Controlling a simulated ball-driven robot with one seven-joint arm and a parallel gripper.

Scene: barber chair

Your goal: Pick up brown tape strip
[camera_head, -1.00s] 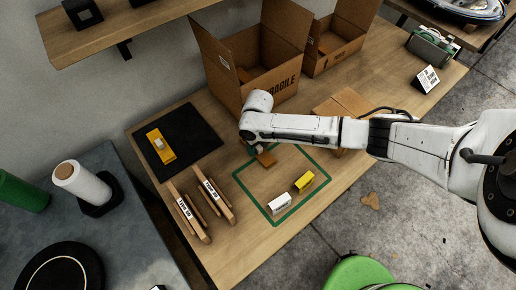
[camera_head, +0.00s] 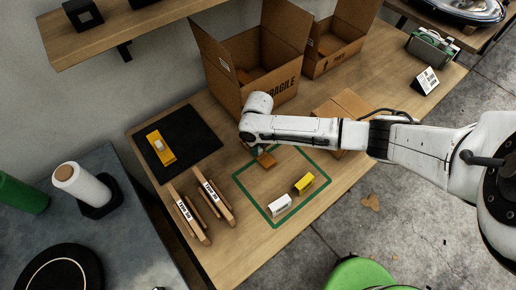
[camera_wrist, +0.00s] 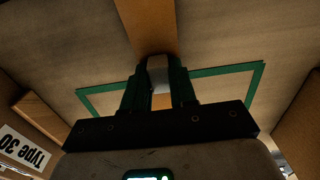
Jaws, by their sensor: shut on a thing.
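The brown tape strip (camera_head: 266,160) shows as a small brown piece below my wrist, at the back left of the green outline on the table. In the wrist view the strip (camera_wrist: 149,28) runs from the top edge down to my fingertips. My gripper (camera_wrist: 159,75) points down at it, with its two dark green fingers closed around the strip's near end. In the head view my arm hides most of the gripper and part of the strip. I cannot tell whether the strip is clear of the table.
A white block (camera_head: 280,205) and a yellow block (camera_head: 303,183) lie inside the green outline (camera_head: 276,223). An open cardboard box (camera_head: 262,88) stands behind my gripper. Wooden holders (camera_head: 190,213) labelled in white stand left. A black mat (camera_head: 195,128) holds a yellow tool (camera_head: 160,147).

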